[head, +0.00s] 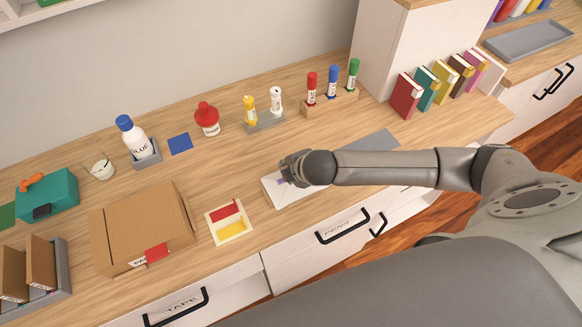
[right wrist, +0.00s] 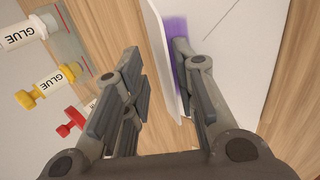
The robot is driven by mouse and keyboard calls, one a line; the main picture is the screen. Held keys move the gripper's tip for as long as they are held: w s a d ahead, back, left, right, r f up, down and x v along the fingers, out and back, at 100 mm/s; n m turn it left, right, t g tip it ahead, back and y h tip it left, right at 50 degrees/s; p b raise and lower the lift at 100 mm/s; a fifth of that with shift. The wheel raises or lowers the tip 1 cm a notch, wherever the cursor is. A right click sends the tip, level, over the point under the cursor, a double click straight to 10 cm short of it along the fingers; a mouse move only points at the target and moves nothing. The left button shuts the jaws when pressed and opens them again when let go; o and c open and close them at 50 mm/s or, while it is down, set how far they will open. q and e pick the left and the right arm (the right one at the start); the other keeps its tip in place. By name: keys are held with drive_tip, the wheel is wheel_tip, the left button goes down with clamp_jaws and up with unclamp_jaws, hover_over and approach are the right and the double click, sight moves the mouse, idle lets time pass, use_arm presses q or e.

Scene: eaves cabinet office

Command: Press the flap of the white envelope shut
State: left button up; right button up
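The white envelope (head: 284,195) lies on the wooden counter near its front edge, partly hidden by my right gripper (head: 290,172). In the right wrist view the envelope (right wrist: 235,60) has a purple strip (right wrist: 176,28) along one side. Its white flap (right wrist: 163,60) shows there as a narrow panel that looks raised beside the strip. My right gripper (right wrist: 155,50) is open over that side, with the flap edge between its separated fingers. One finger is over the purple strip; I cannot tell whether it touches. My left gripper is not in view.
A grey mat (head: 372,146) lies right of the envelope. Glue bottles (head: 250,112) and a marker rack (head: 330,103) stand behind. Bare counter lies between.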

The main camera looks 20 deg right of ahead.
drive_tip(key=shift+r, duration=0.15)
drive_tip(key=shift+s+r, duration=0.1)
drive_tip(key=shift+r, duration=0.05)
drive_tip(key=v, duration=1.1)
drive_tip(key=shift+s, duration=0.2)
drive_tip(key=shift+a+r, duration=0.1)
drive_tip(key=shift+c, duration=0.2)
